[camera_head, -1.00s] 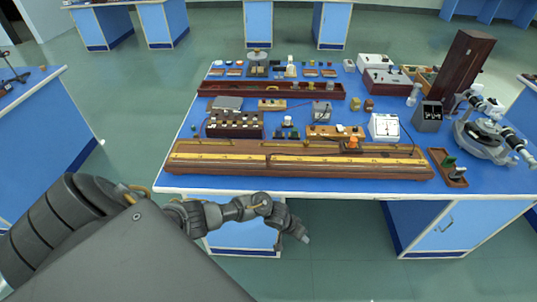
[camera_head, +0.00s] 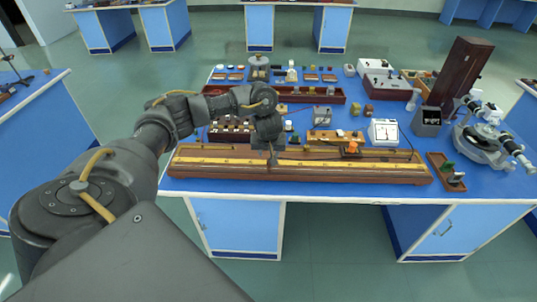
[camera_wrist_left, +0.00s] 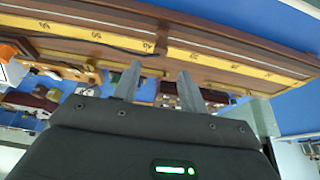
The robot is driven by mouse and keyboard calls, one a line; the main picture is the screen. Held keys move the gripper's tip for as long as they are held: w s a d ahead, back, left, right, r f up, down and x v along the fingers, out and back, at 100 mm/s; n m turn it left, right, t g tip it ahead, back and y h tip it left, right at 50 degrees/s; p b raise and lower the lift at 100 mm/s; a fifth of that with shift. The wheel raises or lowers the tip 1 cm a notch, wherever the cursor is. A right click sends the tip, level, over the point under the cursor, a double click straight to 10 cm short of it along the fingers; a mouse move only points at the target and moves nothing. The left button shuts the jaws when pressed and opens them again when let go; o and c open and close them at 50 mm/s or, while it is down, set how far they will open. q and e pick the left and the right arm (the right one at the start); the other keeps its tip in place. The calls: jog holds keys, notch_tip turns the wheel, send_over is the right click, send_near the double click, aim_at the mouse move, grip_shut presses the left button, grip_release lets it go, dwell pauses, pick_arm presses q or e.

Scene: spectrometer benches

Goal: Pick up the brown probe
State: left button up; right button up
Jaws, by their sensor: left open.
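A small brown piece with an orange top (camera_head: 351,148) sits on the right half of the long wooden scale board (camera_head: 210,170). It may be the brown probe; I cannot tell for certain. My left gripper (camera_head: 272,158) is over the middle of that board, to the left of the brown piece, pointing down. It is open and empty. In the left wrist view, its two fingers (camera_wrist_left: 157,86) stand apart in front of the board (camera_wrist_left: 215,35) with its yellow scale strips. An orange-brown piece (camera_wrist_left: 8,50) shows at the left edge there. My right gripper is not in view.
The blue bench (camera_head: 490,195) is crowded. Behind the board are a white meter (camera_head: 384,131), a dark red tray (camera_head: 330,97) and small boxes. A spectrometer (camera_head: 480,140) and a tall dark wooden block (camera_head: 458,75) stand at the right. The front strip is clear.

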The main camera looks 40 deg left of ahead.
aim_at(269, 165)
pick_arm(q)
jog(key=b+x, duration=0.1)
jog(key=x, duration=0.2)
jog(key=shift+f, duration=0.15)
jog(key=shift+w+a+f+b, duration=0.1)
jog(key=shift+f+b, duration=0.1)
jog(key=shift+b, duration=0.15)
jog(key=b+x, duration=0.4)
jog(key=shift+f, duration=0.4)
jog(key=shift+w+f, duration=0.1)
jog(key=shift+f, duration=0.1)
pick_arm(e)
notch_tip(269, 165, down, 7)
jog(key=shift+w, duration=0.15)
pick_arm(q)
jog(key=shift+r, duration=0.1)
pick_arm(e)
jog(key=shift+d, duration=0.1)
pick_arm(q)
grip_shut()
